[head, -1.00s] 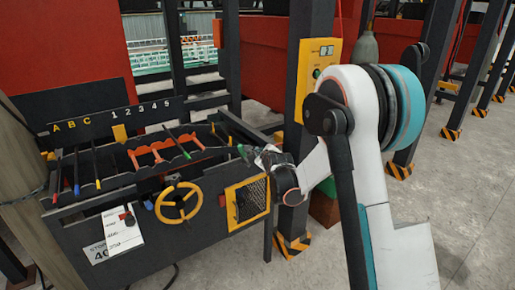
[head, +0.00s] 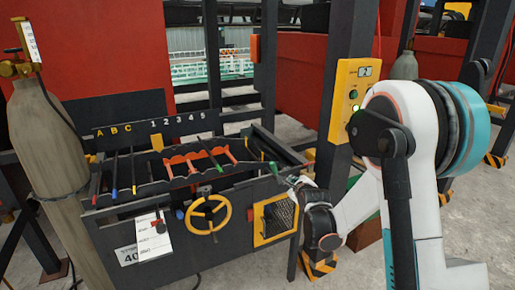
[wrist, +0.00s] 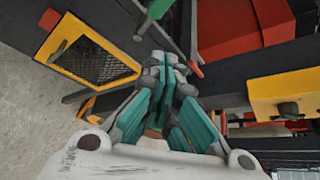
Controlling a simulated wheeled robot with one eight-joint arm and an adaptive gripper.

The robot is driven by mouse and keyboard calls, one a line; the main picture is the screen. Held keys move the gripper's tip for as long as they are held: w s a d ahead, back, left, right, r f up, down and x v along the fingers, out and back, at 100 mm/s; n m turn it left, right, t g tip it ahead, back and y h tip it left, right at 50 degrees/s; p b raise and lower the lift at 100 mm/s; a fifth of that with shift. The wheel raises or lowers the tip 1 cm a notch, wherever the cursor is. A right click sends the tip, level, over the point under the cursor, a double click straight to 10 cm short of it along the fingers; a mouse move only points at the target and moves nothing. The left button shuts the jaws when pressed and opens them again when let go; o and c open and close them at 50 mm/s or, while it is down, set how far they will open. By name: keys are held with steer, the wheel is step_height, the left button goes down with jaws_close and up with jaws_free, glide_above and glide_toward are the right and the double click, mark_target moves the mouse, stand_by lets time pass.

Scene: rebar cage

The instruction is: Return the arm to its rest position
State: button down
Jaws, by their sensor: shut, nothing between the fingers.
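My gripper (head: 290,182) is at the right front corner of the black rebar bench (head: 140,225) in the head view, just above and right of the yellow-framed mesh panel (head: 257,222). In the wrist view my gripper (wrist: 172,62) shows its teal fingers closed together with nothing between them. The tips point toward the bench edge near a green-handled bar (wrist: 159,10). I cannot tell whether they touch anything. My arm is bent, with its white and teal elbow at the right of the head view.
A yellow control box (head: 353,95) is on a dark post behind my arm. A yellow handwheel (head: 208,214) is on the bench front; orange-red racks (head: 198,157) and several bars lie on top. A gas cylinder (head: 45,135) stands at left. Grey floor (head: 440,225) is open at right.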

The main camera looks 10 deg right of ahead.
steer(key=s+a+r+n+g, duration=0.2)
steer(key=s+r+n, duration=0.4)
steer(key=s, duration=0.3)
steer(key=s+a+r+n+g, duration=0.1)
steer(key=s+a+r+n, duration=0.1)
steer(key=s+r+n, duration=0.5)
steer(key=s+f+n+g, duration=0.1)
steer(key=s+n, duration=0.6)
steer(key=s, duration=0.6)
steer(key=s+a+f+n+g, duration=0.1)
steer(key=s+n+g, duration=0.1)
steer(key=s+n, duration=0.5)
steer(key=s, duration=0.6)
steer(key=shift+s+a+f+y, duration=0.2)
steer(key=shift+s+a+y, duration=0.1)
steer(key=shift+y, duration=0.1)
steer(key=c, duration=2.3)
jaws_free()
